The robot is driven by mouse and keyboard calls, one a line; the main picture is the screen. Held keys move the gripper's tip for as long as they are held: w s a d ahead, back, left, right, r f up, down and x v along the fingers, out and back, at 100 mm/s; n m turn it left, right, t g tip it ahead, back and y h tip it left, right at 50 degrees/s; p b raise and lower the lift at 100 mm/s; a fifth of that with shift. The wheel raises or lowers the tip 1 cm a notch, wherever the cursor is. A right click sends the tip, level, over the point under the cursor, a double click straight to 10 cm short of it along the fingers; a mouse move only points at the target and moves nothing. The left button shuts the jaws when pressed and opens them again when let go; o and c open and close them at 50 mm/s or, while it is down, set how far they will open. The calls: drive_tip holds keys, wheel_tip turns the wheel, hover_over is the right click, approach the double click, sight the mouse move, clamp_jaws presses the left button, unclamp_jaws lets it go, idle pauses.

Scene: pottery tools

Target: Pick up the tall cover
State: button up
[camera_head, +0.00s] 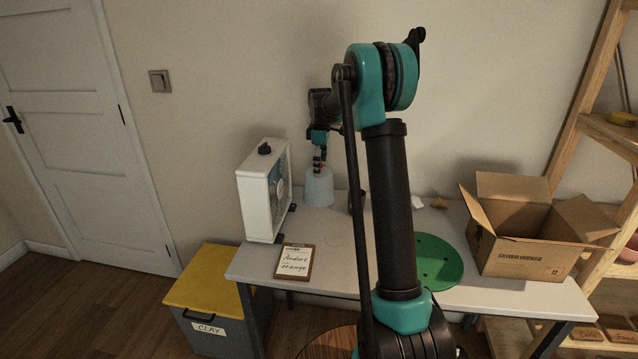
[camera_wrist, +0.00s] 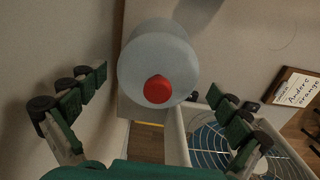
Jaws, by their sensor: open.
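The tall cover (camera_head: 319,187) is a pale blue-grey round cover with a red knob on top. It stands upright at the back of the table, just right of the white fan. In the wrist view the cover (camera_wrist: 150,48) is seen from above, its red knob (camera_wrist: 158,89) facing the camera. My gripper (camera_head: 319,160) is right above the cover, pointing down. In the wrist view my open gripper (camera_wrist: 158,84) has one finger on each side of the knob, with nothing held. Whether the fingertips are level with the knob is hard to tell.
The white fan (camera_head: 262,190) stands close to the left of the cover. A clipboard (camera_head: 295,262) lies at the table's (camera_head: 335,240) front left. A dark cup, partly hidden, stands right of the cover. A green disc (camera_head: 440,262) and an open cardboard box (camera_head: 525,255) are further right.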

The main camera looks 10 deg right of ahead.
drive_tip(key=f, duration=0.4)
drive_tip(key=shift+w+a+f, duration=0.15)
drive_tip(key=shift+a+f, duration=0.05)
drive_tip(key=shift+a, duration=0.05)
drive_tip(key=c, duration=1)
